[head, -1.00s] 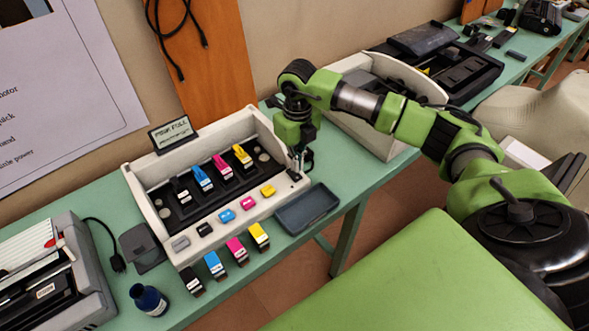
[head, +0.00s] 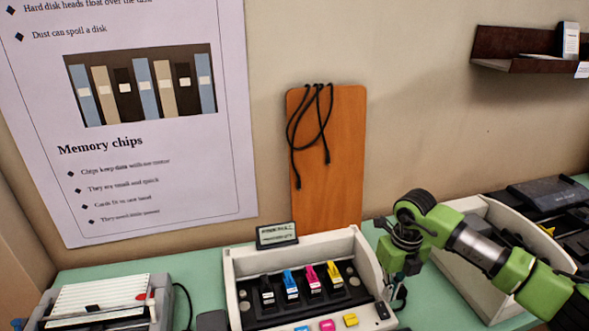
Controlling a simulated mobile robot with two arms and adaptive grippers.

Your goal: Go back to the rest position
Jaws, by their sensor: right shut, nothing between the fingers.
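My right arm comes in from the lower right in the head view. My right gripper (head: 399,298) points down beside the right end of the white printer exhibit (head: 372,262). It is shut and empty. I cannot tell whether its tips touch the housing. Four-colour cartridges sit in the dark carriage: black (head: 267,291), blue (head: 290,284), magenta (head: 312,279) and yellow (head: 334,273). My left gripper is out of view.
A small display (head: 276,235) stands at the printer's back edge. A grey device (head: 105,303) is at left on the green table (head: 205,272). A white-sided unit (head: 475,207) stands at right behind my arm. An orange board (head: 330,165) with a black cable leans on the wall.

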